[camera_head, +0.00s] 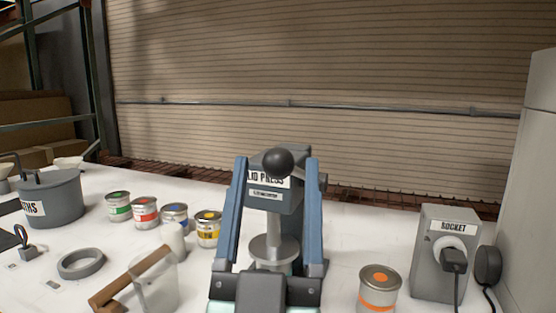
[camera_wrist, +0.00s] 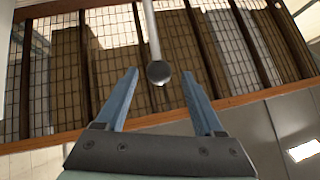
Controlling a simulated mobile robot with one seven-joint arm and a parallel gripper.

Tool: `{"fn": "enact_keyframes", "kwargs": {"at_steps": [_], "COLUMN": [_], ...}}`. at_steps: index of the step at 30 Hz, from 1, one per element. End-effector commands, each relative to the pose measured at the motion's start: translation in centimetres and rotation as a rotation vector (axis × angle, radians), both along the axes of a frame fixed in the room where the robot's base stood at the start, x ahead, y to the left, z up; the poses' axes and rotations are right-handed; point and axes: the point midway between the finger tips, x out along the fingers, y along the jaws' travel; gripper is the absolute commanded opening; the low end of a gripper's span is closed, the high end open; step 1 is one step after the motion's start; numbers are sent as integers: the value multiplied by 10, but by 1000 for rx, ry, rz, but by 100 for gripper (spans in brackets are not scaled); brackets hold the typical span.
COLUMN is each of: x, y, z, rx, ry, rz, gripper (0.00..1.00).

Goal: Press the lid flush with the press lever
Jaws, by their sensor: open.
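The lid press (camera_head: 290,205) stands in the middle of the table, with a grey housing and a round plate (camera_head: 272,249) on a vertical ram. Its lever ends in a black ball knob (camera_head: 278,161). My gripper (camera_head: 276,160) is open, its two blue fingers on either side of the knob in the head view. In the wrist view the knob (camera_wrist: 158,74), on a metal rod, shows between the open fingertips (camera_wrist: 159,73), with gaps on both sides. Whatever is beneath the plate is mostly hidden by my gripper, so I cannot tell how the lid sits.
An orange-banded can (camera_head: 379,290) and a grey socket box (camera_head: 436,267) with a plug and cord stand right. Several small paint cans (camera_head: 145,213), a grey ring (camera_head: 81,263), a grey pot (camera_head: 54,200) and a clear container (camera_head: 158,290) with a wooden bar are left.

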Motion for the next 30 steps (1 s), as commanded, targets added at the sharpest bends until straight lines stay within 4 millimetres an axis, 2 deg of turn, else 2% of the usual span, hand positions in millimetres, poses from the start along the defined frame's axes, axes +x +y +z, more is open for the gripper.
{"fn": "enact_keyframes", "kwargs": {"at_steps": [1,3,9,15,30], "x": [-9,-20,-44,-53,-53], "y": [1,2,2,2,2], "z": [-16,-27,-46,-51,-50], "rx": [0,-1,0,0,1], "ry": [2,1,-1,-1,-1], "rz": [3,3,1,1,1], "gripper": [70,70,70,70,70]}}
